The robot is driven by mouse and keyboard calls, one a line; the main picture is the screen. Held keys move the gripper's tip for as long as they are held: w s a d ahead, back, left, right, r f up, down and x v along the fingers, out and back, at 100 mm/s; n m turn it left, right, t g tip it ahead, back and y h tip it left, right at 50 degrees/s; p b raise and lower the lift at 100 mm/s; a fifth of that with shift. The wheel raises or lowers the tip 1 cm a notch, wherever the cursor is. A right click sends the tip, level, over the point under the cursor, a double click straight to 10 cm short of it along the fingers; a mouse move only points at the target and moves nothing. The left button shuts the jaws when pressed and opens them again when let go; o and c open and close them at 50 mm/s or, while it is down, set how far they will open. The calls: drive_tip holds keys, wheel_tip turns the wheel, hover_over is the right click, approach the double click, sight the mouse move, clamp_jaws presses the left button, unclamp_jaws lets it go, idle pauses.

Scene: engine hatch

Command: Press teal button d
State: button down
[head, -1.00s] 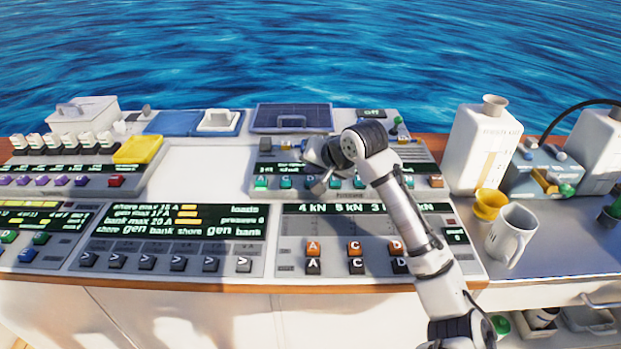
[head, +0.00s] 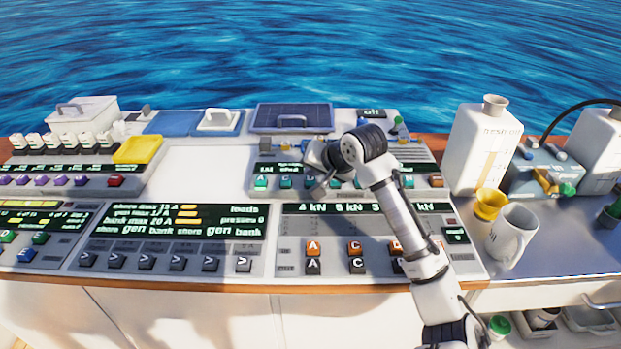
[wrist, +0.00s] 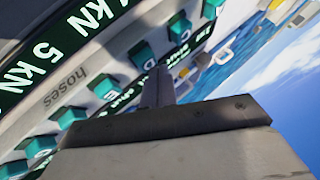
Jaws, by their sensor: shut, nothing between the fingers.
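A row of teal buttons runs along the display strip of the rear panel in the head view. The one by a letter that looks like D (head: 309,183) sits just left of my gripper (head: 321,187). In the wrist view, my gripper (wrist: 156,88) is shut and empty, with its dark fingers pointing into the teal row. A teal button (wrist: 141,53) by what looks like a D shows just left of the fingertips. Other teal buttons lie on both sides of it. I cannot tell whether the fingertips touch any button, and the fingers hide part of the panel.
The front panel (head: 297,229) carries orange and black lettered buttons below my arm. A white mug (head: 511,234), a yellow cup (head: 488,204) and a white canister (head: 483,148) stand at the right.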

drive_tip(key=shift+f+b, duration=0.35)
drive_tip(key=shift+f, duration=0.4)
idle(0.4)
idle(0.4)
drive_tip(key=shift+r+p, duration=1.1)
drive_tip(key=shift+r, duration=0.1)
drive_tip(key=shift+r+p, duration=2.2)
drive_tip(key=shift+r, duration=0.3)
drive_tip(key=shift+r, duration=0.15)
wheel_tip(320, 180, up, 7)
drive_tip(key=p, duration=0.5)
hover_over(313, 181)
drive_tip(key=shift+f, duration=0.2)
